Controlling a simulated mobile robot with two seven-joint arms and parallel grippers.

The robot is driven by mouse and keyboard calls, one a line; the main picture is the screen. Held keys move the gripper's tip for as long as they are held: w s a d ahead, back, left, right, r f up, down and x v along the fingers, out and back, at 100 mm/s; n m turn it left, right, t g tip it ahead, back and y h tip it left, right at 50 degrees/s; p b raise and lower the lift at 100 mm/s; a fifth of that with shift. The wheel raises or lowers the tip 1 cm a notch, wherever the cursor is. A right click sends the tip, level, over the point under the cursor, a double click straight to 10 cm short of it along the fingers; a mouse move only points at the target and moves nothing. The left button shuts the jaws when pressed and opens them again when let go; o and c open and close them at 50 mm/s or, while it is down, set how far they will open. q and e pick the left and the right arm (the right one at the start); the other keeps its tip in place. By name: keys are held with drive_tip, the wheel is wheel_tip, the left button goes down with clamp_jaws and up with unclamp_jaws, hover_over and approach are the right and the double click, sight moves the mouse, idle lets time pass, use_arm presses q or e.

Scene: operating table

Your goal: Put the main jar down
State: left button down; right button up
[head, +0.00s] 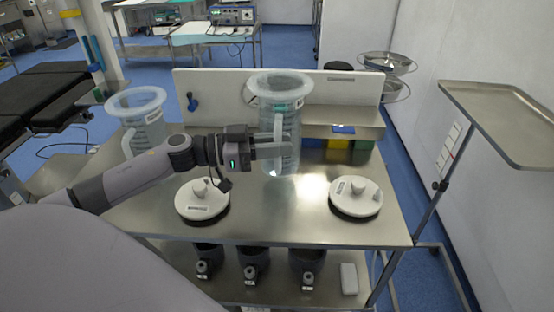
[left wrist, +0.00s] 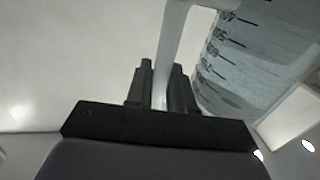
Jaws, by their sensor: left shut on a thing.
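A clear jar (head: 284,120) with a pale rim and a white handle is near the middle of the head view, over the back part of the steel table (head: 265,222). My left gripper (head: 277,148) is shut on the jar's handle. The left wrist view shows the handle (left wrist: 172,50) between the two fingers (left wrist: 161,88) and the jar's graduated wall (left wrist: 235,60) to the right. The jar looks upright; I cannot tell whether its base touches the table. A second similar jar (head: 140,112) stands at the left, partly behind my arm. My right gripper is not in view.
Two white lids (head: 202,198) (head: 356,196) lie on dark round bases on the table, left and right. A white back panel (head: 215,92) and a raised shelf (head: 350,118) bound the rear. The front middle is clear. A steel tray stand (head: 505,115) is at the right.

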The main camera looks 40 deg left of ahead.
sight(277, 172)
use_arm(q)
drive_tip(key=shift+f, duration=1.8)
drive_tip(key=shift+f, duration=0.2)
drive_tip(key=c, duration=1)
unclamp_jaws()
drive_tip(key=shift+r, duration=0.1)
drive_tip(key=b+v, duration=0.1)
drive_tip(key=v, duration=1.1)
drive_tip(key=shift+s, duration=0.1)
